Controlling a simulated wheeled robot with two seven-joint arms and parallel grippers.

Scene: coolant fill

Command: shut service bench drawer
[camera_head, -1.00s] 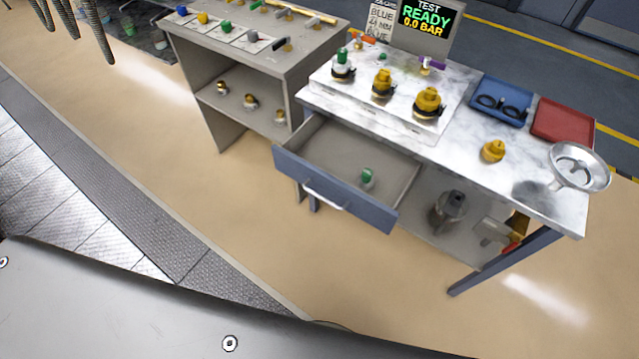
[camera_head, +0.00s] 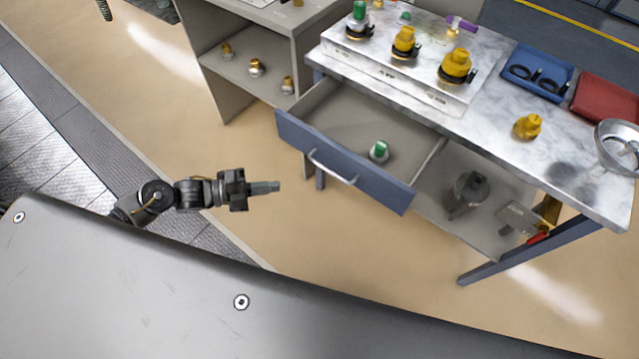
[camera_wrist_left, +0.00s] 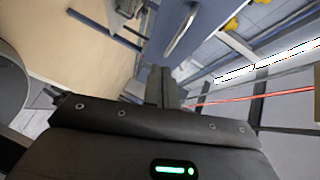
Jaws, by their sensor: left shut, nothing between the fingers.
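The service bench drawer (camera_head: 300,139) is pulled open, its blue front standing out from the bench. A silver bar handle (camera_head: 332,170) is on that front. A green-topped fitting (camera_head: 379,151) stands inside the drawer. My left gripper (camera_head: 277,187) is shut and empty, left of the handle and apart from it, pointing toward the drawer side. In the left wrist view the shut fingers (camera_wrist_left: 164,85) point up toward the handle (camera_wrist_left: 184,30), which lies ahead. My right gripper is in neither view.
The marble bench top (camera_head: 493,140) carries several yellow fittings, a blue tray (camera_head: 538,72), a red tray (camera_head: 608,100) and a metal funnel (camera_head: 618,146). A grey cabinet (camera_head: 235,105) stands left of the drawer. The floor before the drawer is clear.

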